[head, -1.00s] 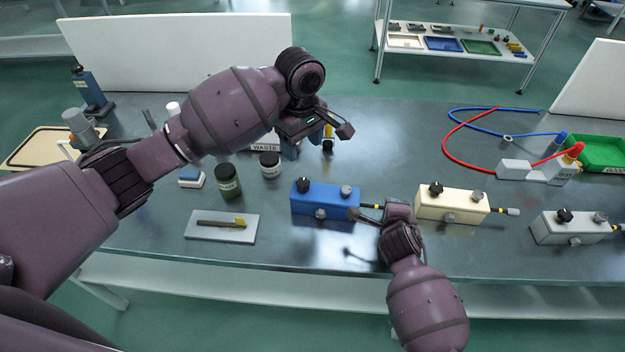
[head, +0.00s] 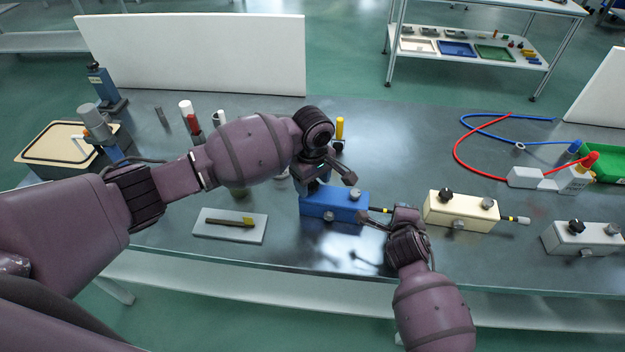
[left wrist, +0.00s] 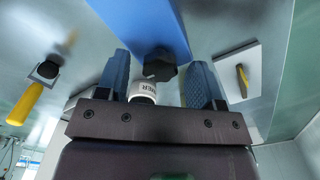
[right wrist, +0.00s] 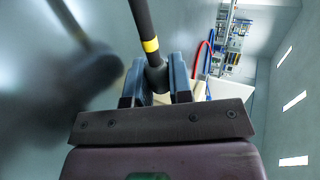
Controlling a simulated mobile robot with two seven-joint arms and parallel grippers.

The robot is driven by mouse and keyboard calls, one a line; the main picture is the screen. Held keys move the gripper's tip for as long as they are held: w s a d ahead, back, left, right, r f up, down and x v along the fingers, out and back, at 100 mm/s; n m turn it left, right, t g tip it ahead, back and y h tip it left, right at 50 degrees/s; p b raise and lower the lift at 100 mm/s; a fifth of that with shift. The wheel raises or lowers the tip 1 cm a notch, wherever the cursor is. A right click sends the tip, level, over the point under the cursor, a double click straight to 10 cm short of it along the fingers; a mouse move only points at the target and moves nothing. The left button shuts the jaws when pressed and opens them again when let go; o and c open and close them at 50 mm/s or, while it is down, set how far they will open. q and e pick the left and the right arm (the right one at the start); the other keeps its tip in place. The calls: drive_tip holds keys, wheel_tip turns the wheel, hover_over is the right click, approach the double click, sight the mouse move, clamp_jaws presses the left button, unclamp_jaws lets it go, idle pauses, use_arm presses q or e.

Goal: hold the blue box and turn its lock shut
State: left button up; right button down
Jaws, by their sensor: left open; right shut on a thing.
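The blue box (head: 345,205) sits on the grey bench, with a silver knob on top at its right and another on its front face. A black rod with a yellow band (right wrist: 150,46) sticks out of its right end. My right gripper (head: 387,216) is shut on the outer end of this rod. My left gripper (head: 329,183) is open above the left part of the box. In the left wrist view the box's black knob (left wrist: 159,66) shows between the spread fingers (left wrist: 163,85), apart from both; in the head view the gripper hides it.
A cream box (head: 458,212) stands close right of my right gripper, and a grey box (head: 575,240) farther right. A light plate (head: 212,232) with a small key-like piece lies left of the blue box. A yellow-handled tool (head: 340,130) stands behind.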

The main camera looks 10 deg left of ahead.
use_arm(q)
drive_tip(key=c, duration=0.9)
drive_tip(key=shift+c, duration=0.2)
drive_tip(key=shift+m, duration=0.3)
drive_tip(key=m, duration=0.3)
drive_tip(key=shift+m, duration=0.3)
drive_tip(key=m, duration=0.4)
drive_tip(key=shift+m, duration=0.3)
drive_tip(key=m, duration=0.9)
